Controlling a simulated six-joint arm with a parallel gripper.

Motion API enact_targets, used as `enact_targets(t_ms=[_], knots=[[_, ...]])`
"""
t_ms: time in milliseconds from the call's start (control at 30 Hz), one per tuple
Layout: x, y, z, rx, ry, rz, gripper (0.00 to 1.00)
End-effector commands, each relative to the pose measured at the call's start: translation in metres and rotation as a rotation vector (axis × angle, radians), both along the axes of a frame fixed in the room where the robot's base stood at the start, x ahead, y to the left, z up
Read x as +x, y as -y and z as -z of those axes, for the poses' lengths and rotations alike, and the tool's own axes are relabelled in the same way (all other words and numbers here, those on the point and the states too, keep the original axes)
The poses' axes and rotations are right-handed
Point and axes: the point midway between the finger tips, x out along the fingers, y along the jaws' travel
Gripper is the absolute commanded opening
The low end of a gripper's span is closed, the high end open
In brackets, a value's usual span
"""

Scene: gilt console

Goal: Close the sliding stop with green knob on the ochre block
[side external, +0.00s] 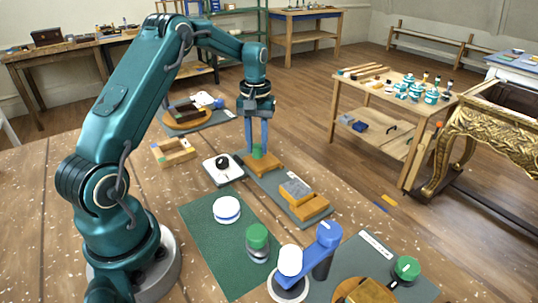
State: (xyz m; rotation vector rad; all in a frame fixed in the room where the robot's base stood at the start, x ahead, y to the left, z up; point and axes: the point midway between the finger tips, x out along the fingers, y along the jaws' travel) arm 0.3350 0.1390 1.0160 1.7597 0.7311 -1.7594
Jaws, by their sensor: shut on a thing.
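My gripper (257,148) points straight down, its two blue fingers shut on a small green knob (258,154). The knob stands on an ochre block (268,167) at the far end of a long grey plate (276,187). Nearer on the same plate are another ochre block (312,210) and a piece with a grey top (296,190). A gap of bare plate lies between the far block and these nearer pieces. The fingers partly hide the knob.
A white plate with a black knob (222,164) stands close left of the grey plate. A blue-handled device (325,240) stands in front. A wooden frame (173,153) lies left.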

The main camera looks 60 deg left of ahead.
Motion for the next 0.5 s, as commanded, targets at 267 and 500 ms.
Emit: enact_targets(t_ms=[267, 500], knots=[[0.001, 0.057, -0.001, -0.001, 0.0, 0.009, 0.0], [0.001, 0.079, -0.001, -0.001, 0.003, 0.001, 0.0]])
